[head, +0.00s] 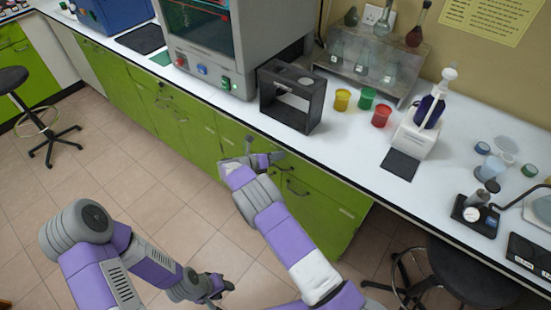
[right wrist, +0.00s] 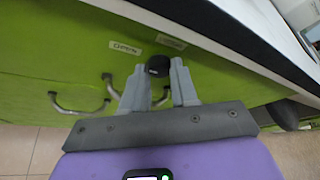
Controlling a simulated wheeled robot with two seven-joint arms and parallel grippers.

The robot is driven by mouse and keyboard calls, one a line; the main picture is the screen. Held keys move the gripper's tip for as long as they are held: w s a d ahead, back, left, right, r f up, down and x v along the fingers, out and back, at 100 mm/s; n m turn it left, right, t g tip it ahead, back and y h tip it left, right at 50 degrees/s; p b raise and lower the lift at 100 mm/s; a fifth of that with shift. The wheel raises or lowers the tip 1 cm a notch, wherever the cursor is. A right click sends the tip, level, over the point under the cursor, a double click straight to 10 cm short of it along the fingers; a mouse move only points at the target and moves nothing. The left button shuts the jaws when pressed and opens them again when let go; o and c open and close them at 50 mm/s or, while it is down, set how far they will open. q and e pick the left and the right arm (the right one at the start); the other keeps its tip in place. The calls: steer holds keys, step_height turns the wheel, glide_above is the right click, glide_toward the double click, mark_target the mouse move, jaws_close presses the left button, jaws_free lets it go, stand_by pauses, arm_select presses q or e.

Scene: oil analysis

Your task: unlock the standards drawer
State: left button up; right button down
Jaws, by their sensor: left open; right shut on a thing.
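The green drawer front (right wrist: 75,35) fills the upper left of the right wrist view, with a small label (right wrist: 125,47) too blurred to read surely. My right gripper (right wrist: 158,82) is shut on a black rounded piece, perhaps a key head (right wrist: 158,65), right against the green front beside the labels. Whether it sits in a lock is hidden by the fingers. In the head view my right gripper (head: 264,160) is at the green cabinet front just below the counter edge. My left gripper (head: 218,287) is open and empty, low over the floor.
The white counter (head: 345,135) overhangs the green cabinets. Metal handles (right wrist: 82,106) stick out near my right gripper. A black stand (head: 290,112) and yellow (head: 342,99), green and red cups stand on the counter above.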

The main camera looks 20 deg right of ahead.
stand_by(0.6)
steer(key=c, duration=0.9)
jaws_free()
steer(key=shift+o, duration=0.2)
steer(key=shift+a+r, duration=0.1)
steer(key=shift+a, duration=0.05)
steer(key=p+v, duration=0.1)
steer(key=v, duration=0.6)
steer(key=shift+a, duration=0.15)
